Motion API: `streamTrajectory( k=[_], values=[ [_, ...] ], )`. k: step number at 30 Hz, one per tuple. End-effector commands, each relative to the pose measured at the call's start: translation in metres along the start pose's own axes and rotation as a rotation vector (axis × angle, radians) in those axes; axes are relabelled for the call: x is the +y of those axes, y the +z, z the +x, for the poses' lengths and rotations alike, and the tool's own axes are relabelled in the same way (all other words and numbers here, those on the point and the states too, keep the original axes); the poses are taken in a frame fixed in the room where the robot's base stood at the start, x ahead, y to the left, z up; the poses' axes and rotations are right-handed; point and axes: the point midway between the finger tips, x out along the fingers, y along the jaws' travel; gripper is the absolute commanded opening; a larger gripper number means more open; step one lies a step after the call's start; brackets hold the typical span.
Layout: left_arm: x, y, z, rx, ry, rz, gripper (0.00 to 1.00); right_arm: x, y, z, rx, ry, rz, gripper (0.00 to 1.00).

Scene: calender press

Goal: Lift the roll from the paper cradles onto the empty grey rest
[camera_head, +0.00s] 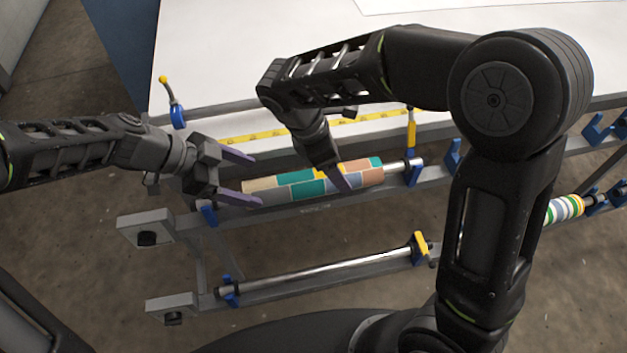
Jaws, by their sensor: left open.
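I cannot single out which support is the empty grey rest.
A bare metal bar (330,270) lies on the lower rail between blue and yellow holders. A striped roll (565,209) sits at the right, partly behind my right arm. Empty blue hooks (453,155) stand on the upper rail. A white table (230,60) lies behind.

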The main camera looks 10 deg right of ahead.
Motion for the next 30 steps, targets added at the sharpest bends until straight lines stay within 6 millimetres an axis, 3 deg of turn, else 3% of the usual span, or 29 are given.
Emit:
streamTrajectory(
  k=[9, 15, 26, 30],
  values=[
    [0.002, 0.0, 0.058, -0.001, 0.005, -0.001, 0.82, -0.001, 0.0, 0.038, -0.001, -0.003, 0.0, 0.82],
    [0.001, 0.0, 0.079, -0.001, 0.003, 0.0, 0.82, -0.001, 0.0, 0.052, 0.0, -0.002, 0.0, 0.82],
    [0.0, 0.0, 0.085, 0.0, 0.0, -0.001, 0.82, -0.001, 0.0, 0.055, 0.0, -0.001, 0.0, 0.82],
    [0.0, 0.0, 0.085, 0.0, 0.0, -0.001, 0.73, -0.001, 0.0, 0.055, 0.0, -0.001, 0.0, 0.73]
  ],
)
